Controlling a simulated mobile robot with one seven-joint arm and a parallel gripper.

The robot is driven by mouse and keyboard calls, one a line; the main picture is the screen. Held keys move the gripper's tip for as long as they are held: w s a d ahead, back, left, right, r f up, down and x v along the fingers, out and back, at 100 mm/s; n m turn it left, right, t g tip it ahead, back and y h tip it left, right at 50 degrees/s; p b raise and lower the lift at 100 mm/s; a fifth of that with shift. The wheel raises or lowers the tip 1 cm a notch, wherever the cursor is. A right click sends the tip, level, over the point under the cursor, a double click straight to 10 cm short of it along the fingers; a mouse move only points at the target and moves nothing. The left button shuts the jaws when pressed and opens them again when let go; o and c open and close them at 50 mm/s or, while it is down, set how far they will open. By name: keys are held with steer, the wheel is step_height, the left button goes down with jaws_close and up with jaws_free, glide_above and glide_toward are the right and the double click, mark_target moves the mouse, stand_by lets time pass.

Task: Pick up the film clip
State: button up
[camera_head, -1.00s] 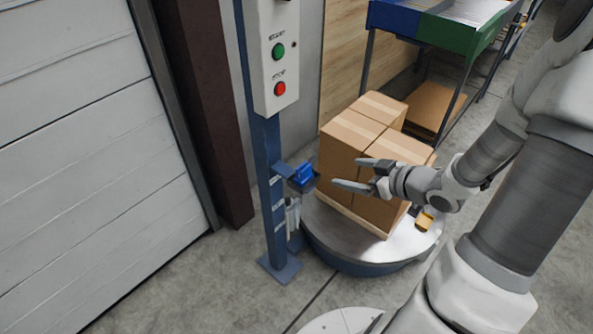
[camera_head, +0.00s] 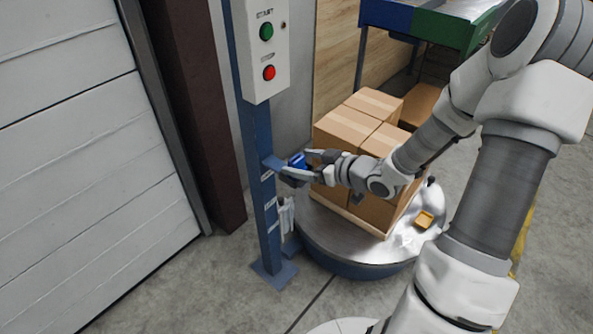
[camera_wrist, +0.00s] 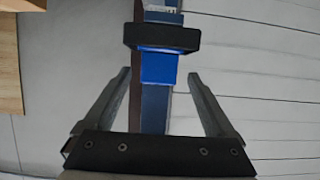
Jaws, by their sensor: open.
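The film clip (camera_head: 298,160) is a small blue block held at a dark bracket on the blue post, partly covered by my fingers. In the wrist view the blue clip (camera_wrist: 158,68) sticks out from the black holder (camera_wrist: 160,38) toward my gripper. My gripper (camera_head: 297,164) is open, with one finger on each side of the clip. In the wrist view my gripper (camera_wrist: 160,82) shows a clear gap between each finger and the clip, and the clip's near end lies roughly between the fingertips.
The blue post (camera_head: 266,200) carries a control box (camera_head: 264,55) with green and red buttons. Stacked cartons (camera_head: 350,130) stand on a round turntable (camera_head: 350,250) just right of my gripper. A shutter door (camera_head: 80,150) is at left.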

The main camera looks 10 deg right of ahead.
steer(key=b+x, duration=0.2)
steer(key=x, duration=0.3)
steer(key=shift+w+b, duration=0.2)
steer(key=shift+b, duration=0.1)
steer(key=shift+r, duration=0.1)
jaws_close()
